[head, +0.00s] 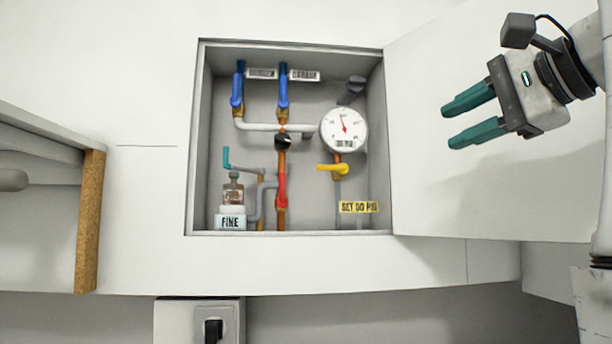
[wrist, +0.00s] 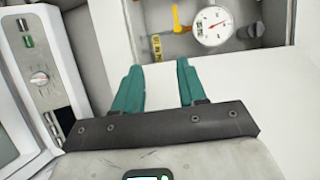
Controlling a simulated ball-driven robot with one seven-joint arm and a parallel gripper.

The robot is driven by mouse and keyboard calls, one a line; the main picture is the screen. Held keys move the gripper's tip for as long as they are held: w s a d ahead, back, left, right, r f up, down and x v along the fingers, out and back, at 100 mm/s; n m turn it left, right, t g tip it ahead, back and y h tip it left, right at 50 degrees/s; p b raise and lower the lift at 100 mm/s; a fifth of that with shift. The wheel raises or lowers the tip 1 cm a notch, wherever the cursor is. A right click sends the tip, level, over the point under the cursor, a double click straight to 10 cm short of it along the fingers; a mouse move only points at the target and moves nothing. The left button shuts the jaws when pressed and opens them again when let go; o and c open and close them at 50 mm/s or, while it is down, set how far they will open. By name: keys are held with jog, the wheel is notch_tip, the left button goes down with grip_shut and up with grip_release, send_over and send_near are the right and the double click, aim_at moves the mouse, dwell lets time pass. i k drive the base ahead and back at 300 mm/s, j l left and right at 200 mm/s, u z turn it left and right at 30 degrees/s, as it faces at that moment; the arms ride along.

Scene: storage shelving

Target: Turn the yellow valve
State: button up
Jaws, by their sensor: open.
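The yellow valve (head: 334,168) sits on a pipe below the round white gauge (head: 344,130), inside an open recessed wall box. Its handle points left in the head view. In the wrist view the yellow valve (wrist: 179,22) shows at the top, ahead of and above the fingertips. My gripper (head: 444,126) is open and empty, with two teal fingers pointing left. It is to the right of the box, in front of the open white door, apart from the valve. In the wrist view my gripper (wrist: 160,66) has a clear gap between its fingers.
Blue valves (head: 237,90), a red valve (head: 282,190), a black knob (head: 283,141) and a teal handle (head: 228,158) share the box. The open door (head: 430,190) stands at its right. A black switch (head: 212,330) is below. A wooden-edged shelf (head: 90,220) is at left.

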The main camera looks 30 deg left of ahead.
aim_at(342, 170)
jog(key=i+j, duration=0.15)
jog(key=j, duration=0.2)
jog(key=i+j, duration=0.15)
jog(key=j, duration=0.2)
jog(key=i+j, duration=0.15)
jog(key=j, duration=0.25)
